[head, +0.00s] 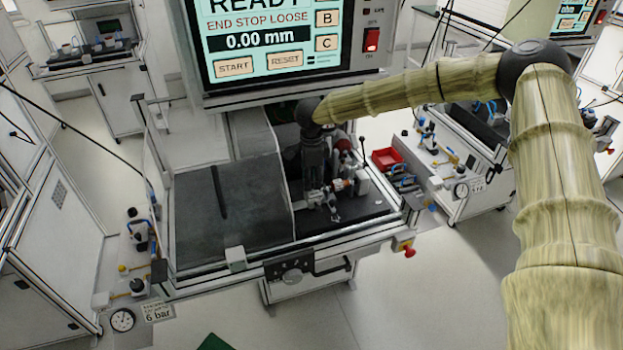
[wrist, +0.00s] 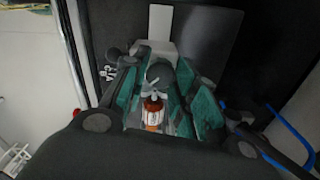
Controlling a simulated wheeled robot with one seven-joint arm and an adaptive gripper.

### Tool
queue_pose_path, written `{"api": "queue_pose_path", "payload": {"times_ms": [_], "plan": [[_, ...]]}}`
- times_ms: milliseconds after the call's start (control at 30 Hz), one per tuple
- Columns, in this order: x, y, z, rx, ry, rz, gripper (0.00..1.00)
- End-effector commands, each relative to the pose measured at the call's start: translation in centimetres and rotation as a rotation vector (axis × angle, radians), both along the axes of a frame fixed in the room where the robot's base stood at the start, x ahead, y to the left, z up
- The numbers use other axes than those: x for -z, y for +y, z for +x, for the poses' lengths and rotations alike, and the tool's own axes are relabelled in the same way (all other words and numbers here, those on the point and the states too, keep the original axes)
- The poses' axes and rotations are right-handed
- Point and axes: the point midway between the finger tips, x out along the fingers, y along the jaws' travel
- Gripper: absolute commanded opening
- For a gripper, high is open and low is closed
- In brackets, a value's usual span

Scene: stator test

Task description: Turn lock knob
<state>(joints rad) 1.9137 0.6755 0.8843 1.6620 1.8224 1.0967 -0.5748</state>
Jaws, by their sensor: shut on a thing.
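My gripper (head: 314,180) reaches down onto the test fixture on the bench in the head view. In the wrist view my gripper (wrist: 160,88) has its green-padded fingers on both sides of a dark round knob (wrist: 160,72), which I take to be the lock knob. The fingers are shut on it, though the exact contact is partly hidden. An orange and white part (wrist: 153,112) lies between the fingers, nearer the wrist camera. In the head view the knob is hidden by my gripper and the fixture parts.
A screen (head: 270,42) above the bench reads "READY", "END STOP LOOSE" and "0.00 mm". A red tray (head: 386,158) is right of the fixture. A dark panel (head: 222,215) lies left of it. A red stop button (head: 409,251) is at the bench's front right corner.

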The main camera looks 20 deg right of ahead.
Motion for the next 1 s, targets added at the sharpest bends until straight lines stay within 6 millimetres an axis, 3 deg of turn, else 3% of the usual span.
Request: {"api": "queue_pose_path", "payload": {"times_ms": [367, 1000], "plan": [[-0.15, 0.02, 0.05, 0.094, -0.001, 0.0, 0.04], [-0.15, 0.06, 0.07, 0.659, -0.001, 0.001, 0.04]]}}
